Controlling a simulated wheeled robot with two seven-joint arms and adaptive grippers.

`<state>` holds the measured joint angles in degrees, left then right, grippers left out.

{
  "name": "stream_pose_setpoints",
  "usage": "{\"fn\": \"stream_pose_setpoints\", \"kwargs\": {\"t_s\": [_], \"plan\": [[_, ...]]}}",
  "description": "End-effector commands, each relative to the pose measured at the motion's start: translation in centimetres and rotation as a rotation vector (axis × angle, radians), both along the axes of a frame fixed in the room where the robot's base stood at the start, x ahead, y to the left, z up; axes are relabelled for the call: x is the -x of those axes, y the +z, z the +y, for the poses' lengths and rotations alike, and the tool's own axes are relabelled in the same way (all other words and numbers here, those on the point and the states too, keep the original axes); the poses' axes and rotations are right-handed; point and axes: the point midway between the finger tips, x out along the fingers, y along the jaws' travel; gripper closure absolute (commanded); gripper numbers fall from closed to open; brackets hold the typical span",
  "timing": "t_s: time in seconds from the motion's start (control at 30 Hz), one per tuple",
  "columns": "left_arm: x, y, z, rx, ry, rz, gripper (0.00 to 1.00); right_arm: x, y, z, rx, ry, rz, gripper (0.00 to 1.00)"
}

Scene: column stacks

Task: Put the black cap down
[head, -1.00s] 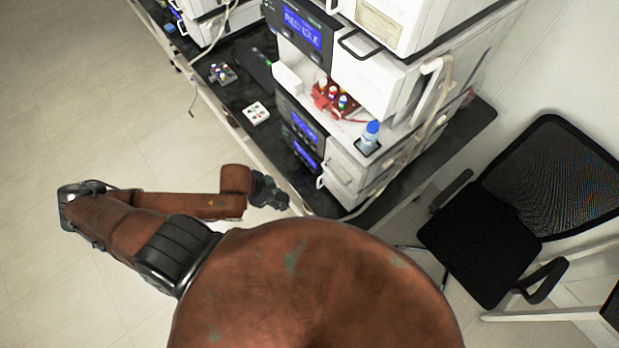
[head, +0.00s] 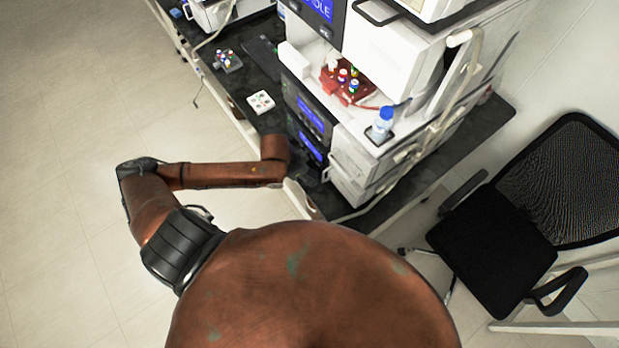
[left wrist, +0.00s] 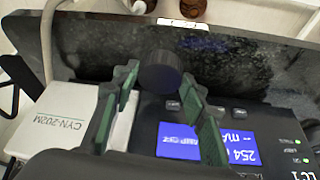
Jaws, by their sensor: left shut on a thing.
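The black cap (left wrist: 160,73) is a short, dark round piece in the left wrist view. My left gripper (left wrist: 160,85) is shut on it, with the green-padded fingers on either side of it. Behind it in that view is a dark, speckled bench top (left wrist: 110,62). In the head view my left gripper (head: 306,174) is a small dark shape at the end of the brown arm, by the front of the instrument stack. The cap cannot be made out there. My right gripper is not in view.
The instrument stack (head: 350,165) with blue screens stands beside the arm. A blue-capped bottle (head: 384,124) and a red vial rack (head: 347,83) stand on it. A white tray (head: 261,102) and another vial holder (head: 228,61) lie on the black bench. A chair (head: 490,250) is at right.

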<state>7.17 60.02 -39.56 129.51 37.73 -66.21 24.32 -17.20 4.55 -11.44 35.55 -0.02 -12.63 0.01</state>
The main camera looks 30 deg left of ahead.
Motion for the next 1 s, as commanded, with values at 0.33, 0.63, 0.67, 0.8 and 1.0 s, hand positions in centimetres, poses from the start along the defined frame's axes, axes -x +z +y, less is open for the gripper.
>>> {"fn": "stream_pose_setpoints", "kwargs": {"t_s": [0.33,0.63,0.67,0.8,1.0], "plan": [[-0.8,-3.9,-0.1,0.000,0.000,0.001,0.71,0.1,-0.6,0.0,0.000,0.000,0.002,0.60],[-0.8,-4.1,-0.1,-0.001,-0.001,0.001,0.71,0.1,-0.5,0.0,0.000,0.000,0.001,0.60],[-0.8,-4.1,-0.1,-0.001,-0.001,0.001,0.71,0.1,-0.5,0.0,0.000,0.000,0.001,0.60],[-0.8,-4.2,-0.1,-0.001,-0.001,0.001,0.53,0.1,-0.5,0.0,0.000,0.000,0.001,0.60],[-0.7,-4.2,-0.1,-0.001,-0.001,0.001,0.42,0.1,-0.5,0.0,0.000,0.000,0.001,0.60]]}}
